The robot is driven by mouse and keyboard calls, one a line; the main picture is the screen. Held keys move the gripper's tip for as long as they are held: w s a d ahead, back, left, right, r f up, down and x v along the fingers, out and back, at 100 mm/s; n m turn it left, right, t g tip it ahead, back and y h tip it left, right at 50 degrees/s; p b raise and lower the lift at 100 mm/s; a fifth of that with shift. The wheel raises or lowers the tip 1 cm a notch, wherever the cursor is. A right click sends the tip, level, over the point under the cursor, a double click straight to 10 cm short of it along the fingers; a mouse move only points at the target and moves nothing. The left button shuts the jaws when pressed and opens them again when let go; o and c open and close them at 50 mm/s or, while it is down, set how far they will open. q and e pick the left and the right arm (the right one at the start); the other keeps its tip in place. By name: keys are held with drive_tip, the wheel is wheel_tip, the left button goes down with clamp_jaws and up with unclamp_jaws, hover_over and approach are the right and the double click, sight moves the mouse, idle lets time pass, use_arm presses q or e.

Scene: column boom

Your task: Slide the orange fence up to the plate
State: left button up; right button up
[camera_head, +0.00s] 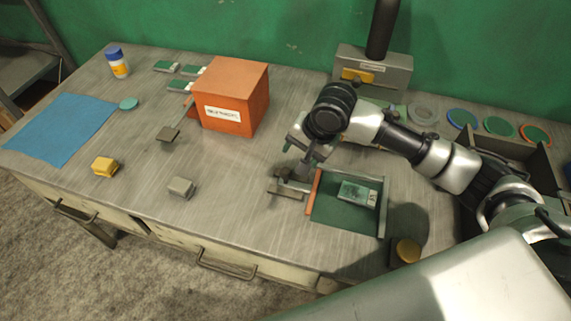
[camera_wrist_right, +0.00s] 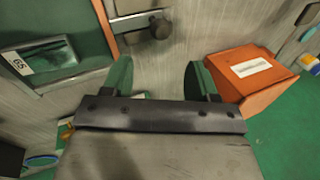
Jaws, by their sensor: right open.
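The orange fence (camera_head: 313,192) is a thin upright strip along the left side of a green-floored fixture (camera_head: 340,214). The plate (camera_head: 358,193), green with a pale label, lies inside the fixture, with a gap of green floor between it and the fence. A grey bar with a dark knob (camera_head: 284,174) joins the fence's outer side. My right gripper (camera_head: 300,168) is above the knob and fence, open and empty. In the right wrist view its two green fingers (camera_wrist_right: 158,80) are apart, with the knob (camera_wrist_right: 160,28), fence (camera_wrist_right: 104,25) and plate (camera_wrist_right: 40,60) beyond them. My left gripper is not in view.
An orange box (camera_head: 232,97) stands behind and left of the fixture. Small grey blocks (camera_head: 181,187) and a yellow block (camera_head: 104,167) lie left on the bench. A dark round-topped knob (camera_head: 406,250) stands at the fixture's front right. The bench between box and fixture is clear.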

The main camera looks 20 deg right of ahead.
sight(288, 171)
drive_tip(key=x, duration=0.5)
drive_tip(key=shift+s, duration=0.15)
drive_tip(key=x, duration=0.4)
drive_tip(key=shift+p, duration=0.3)
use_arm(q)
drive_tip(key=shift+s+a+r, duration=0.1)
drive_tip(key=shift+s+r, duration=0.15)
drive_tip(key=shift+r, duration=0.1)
use_arm(e)
drive_tip(key=shift+a+f, duration=0.15)
drive_tip(key=shift+f, duration=0.3)
